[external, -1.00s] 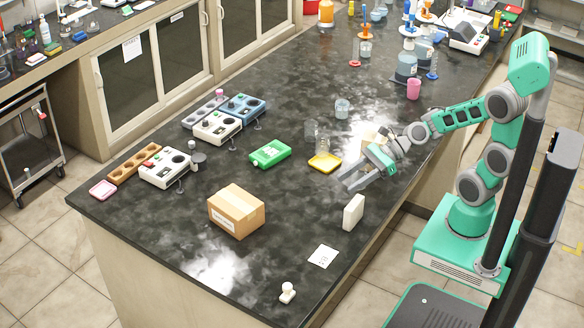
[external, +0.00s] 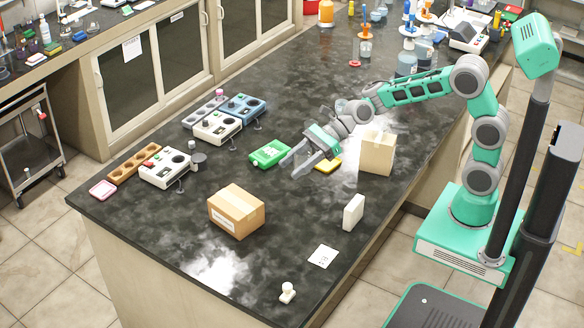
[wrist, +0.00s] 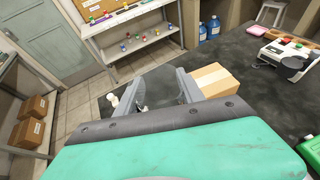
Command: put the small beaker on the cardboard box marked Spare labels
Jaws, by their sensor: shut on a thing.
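The cardboard box (external: 232,215) is brown and closed, with a tape strip on top and a white label on its front; its print is too small to read. It also shows in the wrist view (wrist: 213,80), just right of the fingers. My gripper (external: 293,166) is above the bench, behind and to the right of the box in the external view. In the wrist view, its fingers (wrist: 155,86) are closed around a clear glass vessel (wrist: 157,92), which looks like the small beaker. The glass is hard to make out in the external view.
The green device (external: 270,153) lies just left of my gripper, with a yellow dish (external: 331,165) partly hidden behind it. A cream box (external: 377,153) stands to the right. A white block (external: 353,212) and a paper card (external: 323,256) are right of the cardboard box.

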